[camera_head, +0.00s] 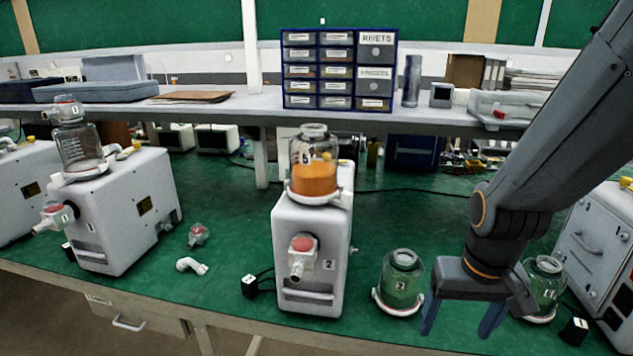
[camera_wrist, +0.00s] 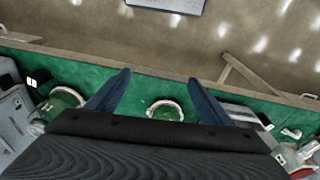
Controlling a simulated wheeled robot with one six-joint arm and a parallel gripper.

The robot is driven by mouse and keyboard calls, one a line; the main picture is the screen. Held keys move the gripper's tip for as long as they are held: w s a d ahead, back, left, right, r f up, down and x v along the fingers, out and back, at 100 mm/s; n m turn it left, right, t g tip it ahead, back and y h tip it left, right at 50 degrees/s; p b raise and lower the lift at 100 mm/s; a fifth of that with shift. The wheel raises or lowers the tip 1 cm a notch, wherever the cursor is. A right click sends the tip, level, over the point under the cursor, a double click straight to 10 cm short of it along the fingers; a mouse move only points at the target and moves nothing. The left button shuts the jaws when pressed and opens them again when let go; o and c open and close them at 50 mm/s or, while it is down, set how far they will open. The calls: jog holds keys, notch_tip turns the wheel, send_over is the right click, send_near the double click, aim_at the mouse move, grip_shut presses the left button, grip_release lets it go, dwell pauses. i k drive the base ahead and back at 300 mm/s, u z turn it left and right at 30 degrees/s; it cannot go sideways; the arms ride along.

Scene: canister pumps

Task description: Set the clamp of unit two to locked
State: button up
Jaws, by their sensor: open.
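Unit two (camera_head: 310,255) is a white pump housing marked 2, standing upright mid-bench in the head view. A jar with orange contents (camera_head: 313,180), marked 5, sits upright on top. A pale clamp ring (camera_head: 325,200) runs around the jar's base, with an end sticking out at right; I cannot tell its setting. A red-capped valve (camera_head: 303,250), marked 2, is on the front. My gripper (camera_head: 458,333) is open and empty, pointing down right of unit two, between two green jars. Its spread fingers also show in the wrist view (camera_wrist: 160,78), apart from unit two.
Green jars (camera_head: 402,280) (camera_head: 545,285) stand on either side of my gripper. A loose valve (camera_head: 198,235) and white elbow pipe (camera_head: 192,266) lie left of unit two. Unit one (camera_head: 130,215) is further left. A blue drawer cabinet (camera_head: 340,70) stands on the rear shelf.

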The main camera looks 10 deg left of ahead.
aim_at(346, 203)
jog(key=u, duration=1.35)
jog(key=k, duration=0.75)
jog(key=z, duration=0.5)
